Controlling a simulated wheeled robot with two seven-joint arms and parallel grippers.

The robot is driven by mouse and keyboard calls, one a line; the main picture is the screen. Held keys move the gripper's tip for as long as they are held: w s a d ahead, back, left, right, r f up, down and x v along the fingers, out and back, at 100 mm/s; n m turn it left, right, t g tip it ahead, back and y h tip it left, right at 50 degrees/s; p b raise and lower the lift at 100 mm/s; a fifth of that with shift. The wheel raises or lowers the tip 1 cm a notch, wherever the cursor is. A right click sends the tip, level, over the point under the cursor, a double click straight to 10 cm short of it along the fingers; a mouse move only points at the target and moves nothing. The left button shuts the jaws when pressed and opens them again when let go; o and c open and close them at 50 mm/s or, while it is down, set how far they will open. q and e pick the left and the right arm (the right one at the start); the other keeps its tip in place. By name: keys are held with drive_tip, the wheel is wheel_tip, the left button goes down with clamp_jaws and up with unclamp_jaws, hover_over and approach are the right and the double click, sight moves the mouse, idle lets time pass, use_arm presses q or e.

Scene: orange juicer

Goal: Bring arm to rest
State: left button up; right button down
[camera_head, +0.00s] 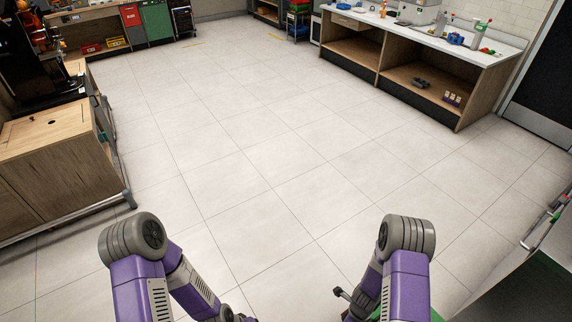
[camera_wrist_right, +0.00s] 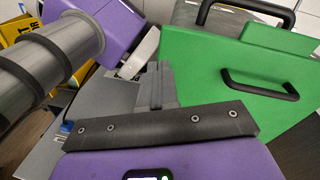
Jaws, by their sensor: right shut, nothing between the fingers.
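My left gripper is not visible; the left forearm runs out of the bottom of the head view. A dark machine with orange parts (camera_head: 40,40), which looks like the juicer, stands at the far left, away from both arms.
A wooden cabinet (camera_head: 52,150) with a metal rail is at left. A white-topped counter (camera_head: 455,45) is at back right. A green panel with black handles (camera_wrist_right: 245,85) is close to my right gripper. The tiled floor (camera_head: 260,140) ahead is clear.

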drive_tip(key=s+a+r+n+t+y+b, duration=0.1)
drive_tip(key=s+a+n+b, duration=0.1)
drive_tip(key=a+n, duration=0.4)
drive_tip(key=s+a+r+n+t+y+b, duration=0.1)
drive_tip(key=a+n, duration=0.4)
drive_tip(key=n, duration=1.2)
drive_tip(key=shift+s+a+r+y+b, duration=0.35)
drive_tip(key=shift+s+y+b, duration=0.2)
drive_tip(key=shift+s+y, duration=0.2)
